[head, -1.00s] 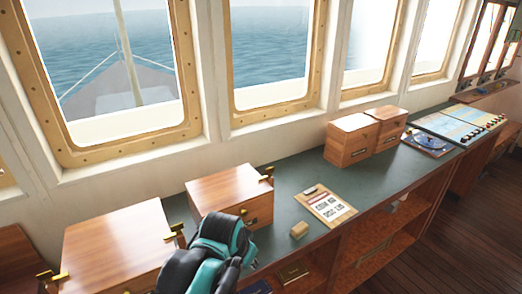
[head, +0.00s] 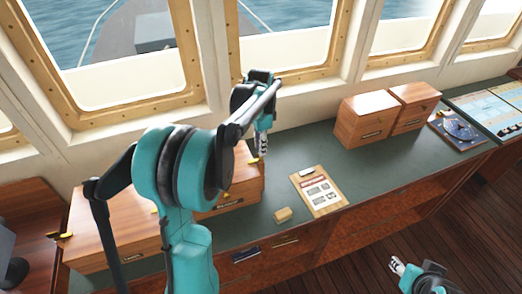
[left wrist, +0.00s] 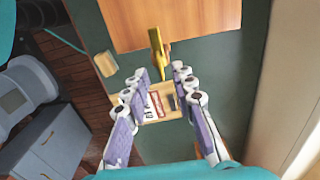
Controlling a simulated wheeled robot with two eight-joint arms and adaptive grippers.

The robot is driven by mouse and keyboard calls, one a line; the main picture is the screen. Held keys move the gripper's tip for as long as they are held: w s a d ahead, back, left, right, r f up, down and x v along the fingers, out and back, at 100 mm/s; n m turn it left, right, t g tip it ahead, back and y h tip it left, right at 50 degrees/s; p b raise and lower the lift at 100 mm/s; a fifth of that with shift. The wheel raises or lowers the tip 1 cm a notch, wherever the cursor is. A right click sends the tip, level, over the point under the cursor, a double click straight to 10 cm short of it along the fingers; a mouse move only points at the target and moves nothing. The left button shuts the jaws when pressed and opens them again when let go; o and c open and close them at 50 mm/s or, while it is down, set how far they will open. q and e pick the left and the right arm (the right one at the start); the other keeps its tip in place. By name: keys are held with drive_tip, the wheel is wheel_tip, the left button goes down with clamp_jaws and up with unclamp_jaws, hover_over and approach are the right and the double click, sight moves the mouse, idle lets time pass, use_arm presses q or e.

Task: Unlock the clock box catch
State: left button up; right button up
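A wooden box (head: 243,188), partly hidden behind my left arm, stands on the green counter. A brass catch (head: 254,160) sits on its right end; I take this as the clock box, though no label can be read. My left gripper (head: 263,147) is just above and beside the catch. In the left wrist view the brass catch (left wrist: 157,50) stands out from the box edge (left wrist: 175,22), beyond the fingertips. The left fingers (left wrist: 160,75) are apart, with nothing between them. My right gripper (head: 398,266) is low at the right, away from the counter; its opening is unclear.
Another wooden box (head: 100,222) with brass catches stands at the left. A clipboard (head: 318,190) and a small wooden block (head: 283,214) lie on the counter (head: 345,155). Two wooden boxes (head: 365,120) stand farther right. Windows line the back wall.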

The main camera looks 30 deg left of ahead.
sight(256, 157)
use_arm(q)
drive_tip(key=shift+f, duration=1.5)
clamp_jaws()
